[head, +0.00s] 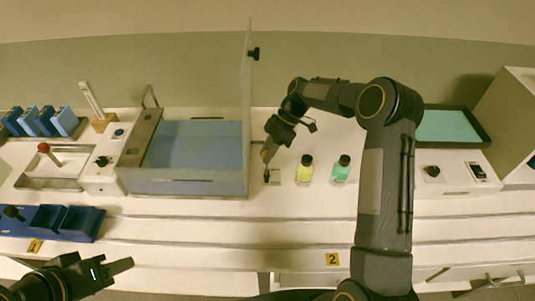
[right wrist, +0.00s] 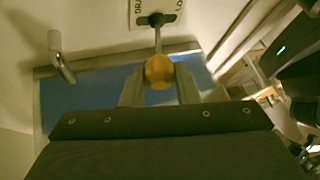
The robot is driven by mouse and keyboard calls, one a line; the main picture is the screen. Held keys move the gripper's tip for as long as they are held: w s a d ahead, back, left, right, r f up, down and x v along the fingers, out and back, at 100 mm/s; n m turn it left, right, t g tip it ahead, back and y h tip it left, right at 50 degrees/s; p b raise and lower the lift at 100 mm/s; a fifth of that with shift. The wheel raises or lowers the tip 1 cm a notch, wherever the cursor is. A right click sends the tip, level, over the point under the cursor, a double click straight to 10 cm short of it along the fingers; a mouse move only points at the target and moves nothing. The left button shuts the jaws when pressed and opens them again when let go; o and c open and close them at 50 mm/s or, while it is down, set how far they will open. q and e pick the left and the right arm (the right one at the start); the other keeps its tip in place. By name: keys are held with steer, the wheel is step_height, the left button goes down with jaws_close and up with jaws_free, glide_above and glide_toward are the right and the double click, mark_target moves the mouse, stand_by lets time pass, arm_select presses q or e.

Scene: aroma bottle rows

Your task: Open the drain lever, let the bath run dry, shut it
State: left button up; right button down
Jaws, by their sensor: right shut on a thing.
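The bath (head: 190,188) is a clear-walled tank left of centre in the head view, with blue water (head: 195,145) in it. In the right wrist view, the drain lever (right wrist: 158,38) is a thin metal rod with a round orange knob (right wrist: 159,71), coming out of a slot in a white labelled plate (right wrist: 140,12). My right gripper (right wrist: 159,88) is shut on the knob, one finger on each side. In the head view this gripper (head: 266,158) is just right of the bath and hides most of the lever. My left gripper (head: 122,266) is low at the left, away from the bath; its jaw gap is unclear.
A clear upright panel (head: 246,90) with a black knob rises at the bath's right end. A yellow bottle (head: 304,172) and a green bottle (head: 341,172) stand close right of my right gripper. Blue racks (head: 75,222) lie at left; a teal-topped tray (head: 450,126) is at right.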

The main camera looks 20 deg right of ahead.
steer(key=shift+w+d+f+m+g+y, duration=0.2)
steer(key=shift+w+f+m+g+y, duration=0.1)
steer(key=shift+w+g, duration=0.4)
steer(key=c, duration=1.1)
jaws_free()
steer(key=b+v, duration=0.1)
steer(key=v, duration=0.6)
steer(key=shift+d+r, duration=0.25)
steer(key=shift+d, duration=0.05)
